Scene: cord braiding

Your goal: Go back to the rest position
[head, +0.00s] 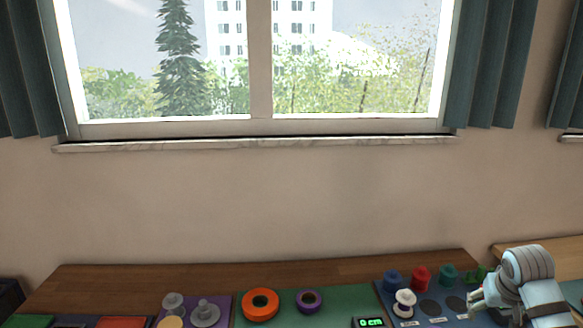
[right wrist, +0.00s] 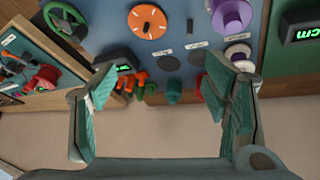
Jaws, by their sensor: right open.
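My right gripper (head: 482,298) hangs above the right part of the table in the head view. In the right wrist view the gripper (right wrist: 165,85) is open, with its two teal-padded fingers wide apart and nothing held between them. A teal spool (right wrist: 174,88) and small orange and green pieces (right wrist: 135,85) show beyond the gap, apart from the fingers. My left gripper is not in view.
A blue mat (head: 390,297) carries a blue spool (head: 393,280), a red spool (head: 421,278), a teal spool (head: 449,274) and a white spool (head: 404,303). Orange (head: 260,304) and purple (head: 309,300) rings lie left on a green mat (head: 345,300). A wall with a window stands behind the table.

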